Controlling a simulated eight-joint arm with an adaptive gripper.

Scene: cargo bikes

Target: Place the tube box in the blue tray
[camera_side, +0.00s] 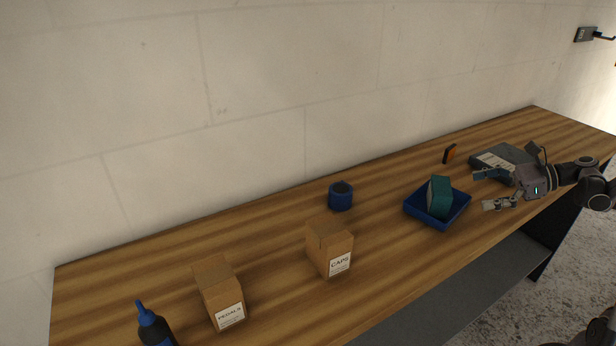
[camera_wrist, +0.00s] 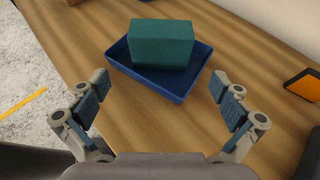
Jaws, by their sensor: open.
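A teal box (camera_side: 440,196), which looks like the tube box, stands inside the blue tray (camera_side: 411,209) toward the right end of the bench. In the wrist view the teal box (camera_wrist: 161,44) sits in the blue tray (camera_wrist: 182,90), rising above its rim. No label shows on it. My gripper (camera_side: 484,190) is open and empty, to the right of the tray in the side view. In the wrist view my gripper's fingers (camera_wrist: 160,88) are spread wide, and the box and tray lie beyond them. The fingers appear apart from the box.
Cardboard boxes marked CAPS (camera_side: 329,249) and PEDALS (camera_side: 219,293), a blue roll (camera_side: 341,196) and a dark bottle (camera_side: 155,328) stand left on the bench. An orange-and-black item (camera_side: 450,153) and a grey box (camera_side: 500,157) lie behind the tray. Bare wood surrounds the tray.

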